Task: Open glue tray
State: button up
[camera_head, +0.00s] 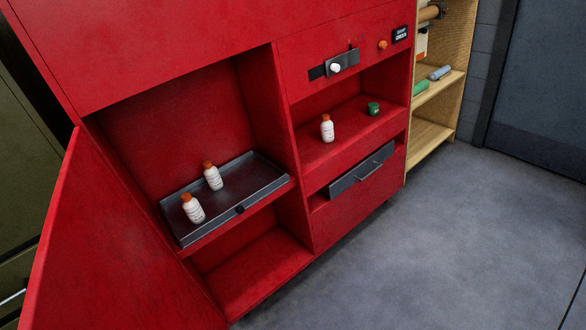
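A dark grey tray (258,177) lies on the shelf in the left compartment of the red cabinet (180,50). It has a low rim and a small dark knob or catch (240,209) on its front edge. Two white bottles with orange caps stand in it, one near the front left (193,209) and one further back (213,178). The red cabinet door (115,250) at the left is swung open, so the tray is exposed. How far the tray is pulled out is hard to tell. My gripper is not in view.
The right compartment holds another white bottle (327,130) and a green jar (373,109). Below is a grey drawer front (361,171) with a bar handle. A sliding latch (342,64) is above. A wooden shelf (435,95) stands right. Grey floor (440,240) is clear.

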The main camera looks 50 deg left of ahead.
aim_at(250, 178)
jog(key=i+l+u, duration=0.1)
jog(key=i+u, duration=0.25)
jog(key=i, duration=0.15)
jog(key=i+l+u, duration=0.2)
jog(key=i+u, duration=0.4)
jog(key=u, duration=0.2)
jog(key=i+l+u, duration=0.25)
jog(key=u, duration=0.2)
jog(key=i+l+u, duration=0.2)
jog(key=u, duration=0.25)
jog(key=i+l+u, duration=0.15)
jog(key=l+u, duration=0.3)
jog(key=i+l+u, duration=0.15)
jog(key=u, duration=0.3)
jog(key=i+l+u, duration=0.45)
jog(key=l, duration=0.2)
jog(key=l+u, duration=0.2)
jog(key=i+l+u, duration=0.2)
jog(key=l, duration=0.3)
jog(key=l+u, duration=0.2)
jog(key=l, duration=0.15)
